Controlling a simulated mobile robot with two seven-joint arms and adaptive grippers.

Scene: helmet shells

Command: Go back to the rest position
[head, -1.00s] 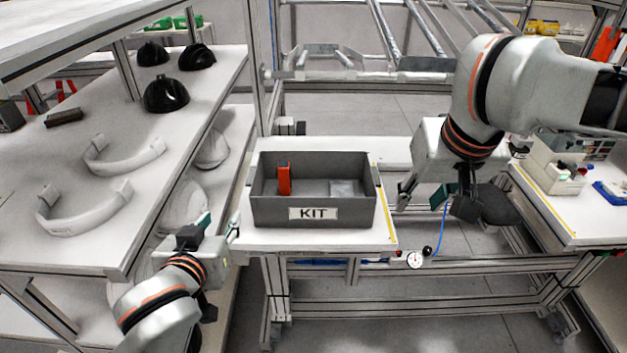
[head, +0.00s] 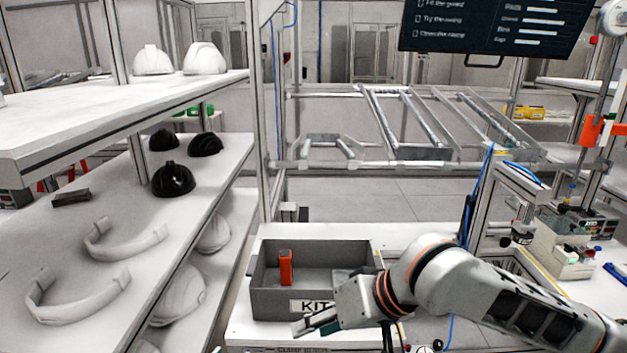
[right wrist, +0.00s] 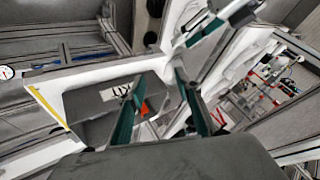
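The box on the white table holds an upright orange-red item (head: 286,267) and a pale flat piece, partly hidden. Shelves at left hold white helmet shells (head: 204,59), black shells (head: 174,180) and pale curved bands (head: 125,240). A dark screen (head: 490,28) hangs at upper right.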

